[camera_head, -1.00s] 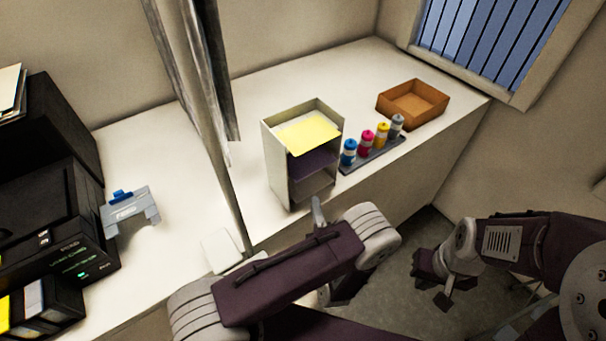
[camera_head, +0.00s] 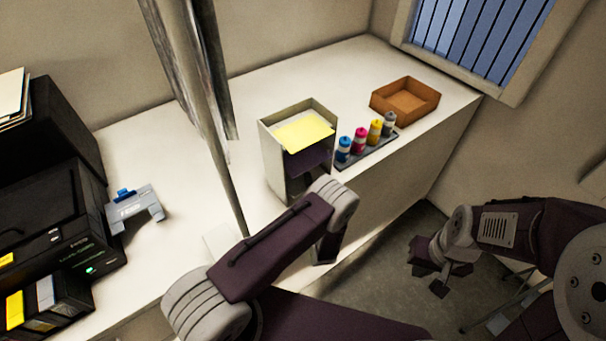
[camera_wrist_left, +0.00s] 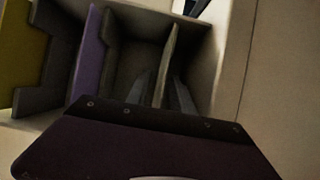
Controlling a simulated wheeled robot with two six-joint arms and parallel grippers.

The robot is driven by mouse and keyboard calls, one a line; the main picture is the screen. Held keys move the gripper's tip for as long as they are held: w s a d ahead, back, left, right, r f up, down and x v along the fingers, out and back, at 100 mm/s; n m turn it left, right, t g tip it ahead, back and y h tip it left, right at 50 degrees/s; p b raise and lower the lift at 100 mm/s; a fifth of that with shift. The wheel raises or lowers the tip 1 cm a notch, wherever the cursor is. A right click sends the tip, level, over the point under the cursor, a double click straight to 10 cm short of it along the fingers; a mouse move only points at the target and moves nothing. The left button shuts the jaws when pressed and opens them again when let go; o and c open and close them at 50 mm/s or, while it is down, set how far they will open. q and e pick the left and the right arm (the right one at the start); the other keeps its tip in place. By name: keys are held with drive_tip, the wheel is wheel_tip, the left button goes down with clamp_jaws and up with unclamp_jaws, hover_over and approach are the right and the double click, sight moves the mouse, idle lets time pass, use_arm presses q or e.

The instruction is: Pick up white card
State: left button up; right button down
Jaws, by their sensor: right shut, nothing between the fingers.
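The grey tiered card holder (camera_head: 270,160) stands on the white counter with a yellow card (camera_head: 304,131) on top and a purple card (camera_head: 307,160) below it. In the left wrist view, a pale sheet or shelf (camera_wrist_left: 169,62) stands beyond the purple card (camera_wrist_left: 88,55); I cannot tell whether it is the white card. My left gripper (camera_wrist_left: 161,92) reaches into the holder's lowest opening, fingers apart on either side of this pale edge. My forearm hides it in the head view. My right gripper (camera_head: 439,284) is shut and empty over the floor side.
Several coloured bottles (camera_head: 360,140) stand on a dark tray right of the holder. An orange box (camera_head: 405,100) is at the far right. A curtain (camera_head: 195,70) hangs left of the holder. A grey clip-like device (camera_head: 134,207) and a black printer (camera_head: 55,205) are left.

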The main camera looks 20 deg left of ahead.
use_arm(q)
drive_tip(key=shift+w+a+f, duration=0.1)
drive_tip(key=shift+w+f, duration=0.05)
drive_tip(key=shift+w, duration=0.05)
drive_tip(key=shift+s, duration=0.15)
clamp_jaws()
